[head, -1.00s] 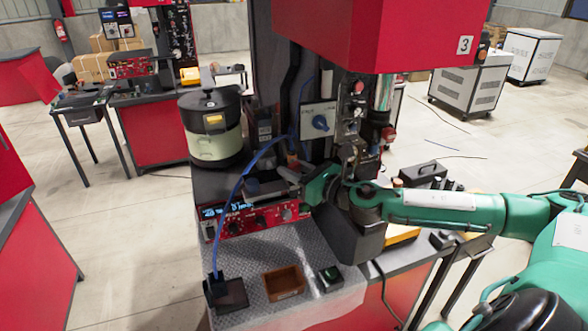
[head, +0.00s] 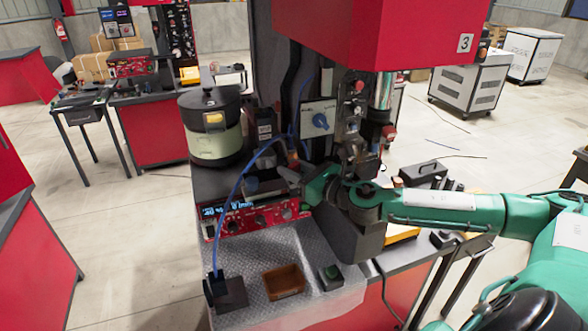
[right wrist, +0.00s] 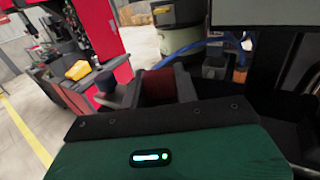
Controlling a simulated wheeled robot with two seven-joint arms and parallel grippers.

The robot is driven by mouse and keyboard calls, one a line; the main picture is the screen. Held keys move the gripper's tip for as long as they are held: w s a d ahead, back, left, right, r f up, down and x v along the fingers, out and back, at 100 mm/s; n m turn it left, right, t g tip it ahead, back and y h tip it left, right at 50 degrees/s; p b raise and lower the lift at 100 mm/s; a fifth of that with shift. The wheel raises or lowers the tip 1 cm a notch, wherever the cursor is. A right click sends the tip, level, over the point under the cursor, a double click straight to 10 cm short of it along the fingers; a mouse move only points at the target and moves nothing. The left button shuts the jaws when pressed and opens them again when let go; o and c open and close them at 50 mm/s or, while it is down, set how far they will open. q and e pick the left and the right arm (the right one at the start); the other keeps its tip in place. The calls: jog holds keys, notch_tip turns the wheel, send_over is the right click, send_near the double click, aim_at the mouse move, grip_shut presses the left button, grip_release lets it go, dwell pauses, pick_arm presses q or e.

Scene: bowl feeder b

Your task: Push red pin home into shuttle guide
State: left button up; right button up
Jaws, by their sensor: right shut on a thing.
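My right gripper (head: 284,177) is at the machine, just above the back of the red control unit. In the right wrist view its two dark jaws (right wrist: 150,88) are shut on a red piece, which I take to be the red pin (right wrist: 157,84). The jaws hide its ends, so I cannot tell how deep it sits. In the head view the pin is hidden. The shuttle guide is not clearly distinguishable; a grey and dark fixture (head: 262,187) lies just left of the fingertips. My left gripper is not in view.
The red control unit (head: 255,219) with a lit display stands below the gripper. A blue tube (head: 236,190) arches to a black block (head: 227,293). The bowl feeder (head: 214,125) stands behind left. A brown tray (head: 284,281) and a green button box (head: 331,277) sit on the front mat.

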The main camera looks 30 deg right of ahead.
dwell(0.4)
jog(key=o, duration=1.1)
jog(key=shift+c, duration=0.2)
jog(key=shift+s+f, duration=0.1)
jog(key=shift+s+d+f+b, duration=0.2)
jog(key=shift+s+d+b, duration=0.2)
jog(key=shift+s+b, duration=0.5)
jog(key=b+v, duration=0.6)
jog(key=v, duration=0.5)
jog(key=shift+s+r, duration=0.3)
jog(key=shift+s, duration=0.05)
